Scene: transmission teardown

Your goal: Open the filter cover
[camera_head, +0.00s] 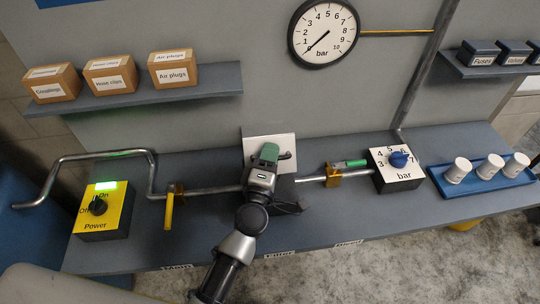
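My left gripper (268,162) is over the middle of the bench, with its arm coming up from the bottom edge. It is in front of a white square plate (256,142) that stands above the label "Filter" (279,254) on the bench's front edge. A small dark curved part shows against the plate just right of the gripper. A green piece is at the gripper's far end; I cannot tell whether it belongs to the gripper or the filter. The gripper hides most of the filter, so the cover's state and the fingers' grip are unclear. My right gripper is not in view.
A pipe with a yellow-handled valve (169,212) and a green-handled valve (350,163) runs along the bench. A yellow power box (119,215) is left. A bar dial box (402,181) and a blue tray (479,190) with white cups are right. Shelves and a gauge (322,20) are behind.

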